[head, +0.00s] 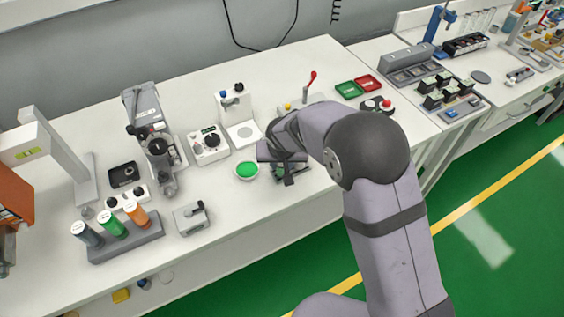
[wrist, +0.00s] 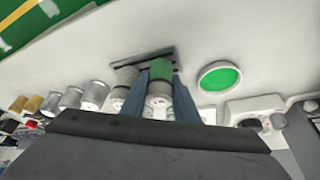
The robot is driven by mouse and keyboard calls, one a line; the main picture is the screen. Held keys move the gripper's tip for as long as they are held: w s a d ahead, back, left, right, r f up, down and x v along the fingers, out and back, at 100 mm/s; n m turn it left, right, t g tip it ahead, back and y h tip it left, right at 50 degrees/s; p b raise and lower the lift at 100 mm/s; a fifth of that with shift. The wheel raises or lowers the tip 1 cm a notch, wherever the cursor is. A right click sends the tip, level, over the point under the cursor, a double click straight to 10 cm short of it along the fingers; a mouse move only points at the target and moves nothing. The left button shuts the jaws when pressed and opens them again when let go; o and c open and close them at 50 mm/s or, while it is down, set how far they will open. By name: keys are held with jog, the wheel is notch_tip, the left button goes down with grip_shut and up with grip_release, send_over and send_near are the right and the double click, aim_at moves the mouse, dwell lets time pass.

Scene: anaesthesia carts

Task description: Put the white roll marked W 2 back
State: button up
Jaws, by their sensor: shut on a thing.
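My gripper (head: 287,172) is low over the bench, just right of a green round dish (head: 246,170). In the wrist view my gripper (wrist: 161,86) is shut on a cylinder (wrist: 160,71) with a green side and a pale end. A grey-and-white cylinder (wrist: 125,76) stands close beside it, and both are at a dark grey bar (wrist: 150,54). Whether the held cylinder touches the bar is unclear. I cannot read a W 2 mark on anything, and no roll is plainly white. My arm hides much of this spot in the head view.
A grey rack (head: 125,240) with grey, green and orange rolls stands at the front left. A small grey device (head: 191,217) is right of it. A white instrument (head: 208,145) and a microscope-like device (head: 150,130) stand behind. Bench is clear in front of the dish.

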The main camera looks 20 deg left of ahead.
jog(key=shift+f, duration=0.1)
jog(key=shift+f+b, duration=0.15)
jog(key=shift+b, duration=0.15)
jog(key=o, duration=0.7)
jog(key=shift+o, duration=0.2)
jog(key=shift+r, duration=0.2)
jog(key=shift+r+p, duration=0.15)
jog(key=shift+p, duration=0.25)
jog(key=b+v, duration=0.2)
jog(key=v, duration=0.9)
jog(key=shift+r+b, duration=0.3)
jog(key=shift+r, duration=0.1)
